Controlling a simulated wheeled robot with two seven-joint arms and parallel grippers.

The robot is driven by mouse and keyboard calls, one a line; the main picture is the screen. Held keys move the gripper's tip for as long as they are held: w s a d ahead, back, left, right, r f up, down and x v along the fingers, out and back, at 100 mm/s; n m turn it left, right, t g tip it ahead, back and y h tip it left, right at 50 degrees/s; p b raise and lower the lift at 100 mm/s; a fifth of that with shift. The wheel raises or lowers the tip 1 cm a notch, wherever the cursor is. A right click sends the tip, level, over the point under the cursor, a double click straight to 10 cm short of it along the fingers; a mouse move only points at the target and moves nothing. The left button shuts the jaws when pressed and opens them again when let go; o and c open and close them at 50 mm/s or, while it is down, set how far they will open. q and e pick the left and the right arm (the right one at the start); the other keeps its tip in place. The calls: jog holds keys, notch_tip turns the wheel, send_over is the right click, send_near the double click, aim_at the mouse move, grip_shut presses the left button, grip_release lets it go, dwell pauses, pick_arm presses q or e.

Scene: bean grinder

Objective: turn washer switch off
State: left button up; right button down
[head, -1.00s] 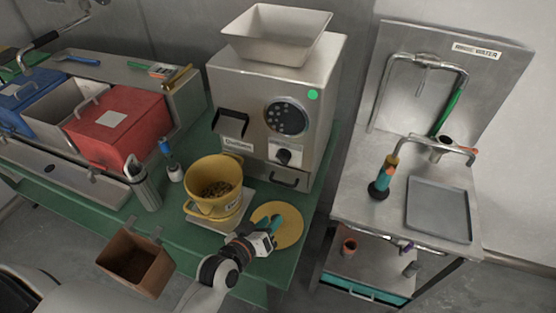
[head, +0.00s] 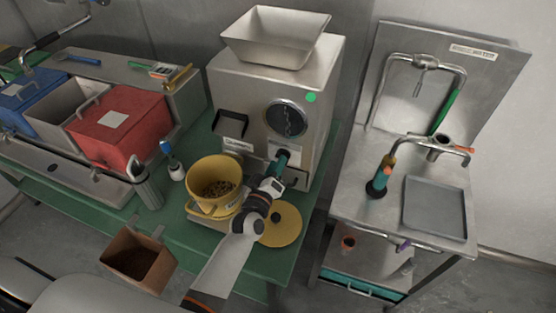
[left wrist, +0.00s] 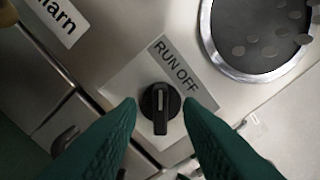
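A black knob (left wrist: 160,108) with a pale pointer line sits on a light plate on the front of the steel machine (head: 262,90). A label (left wrist: 176,64) reading "RUN OFF" is beside it. In the left wrist view the pointer line stands about upright; I cannot tell surely which word it marks. My left gripper (head: 281,159) is at the machine's front in the head view and hides the knob there. In the left wrist view its two green fingers are apart, one on each side of the knob, with visible gaps. My right gripper is not in view.
A yellow pot of beans (head: 213,190) and a round yellow lid (head: 283,225) are close to my left arm on the green table (head: 100,207). A round window (head: 287,118) is above the knob. A steel sink stand (head: 440,165) stands at the right.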

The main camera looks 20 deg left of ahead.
pick_arm(q)
jog(key=shift+w, duration=0.9)
jog(key=shift+c, duration=0.4)
grip_shut()
jog(key=shift+m, duration=0.3)
jog(key=m+p, duration=0.2)
jog(key=m, duration=0.7)
jog(key=shift+d+p, duration=0.2)
jog(key=shift+p, duration=0.1)
jog(key=shift+m, duration=0.3)
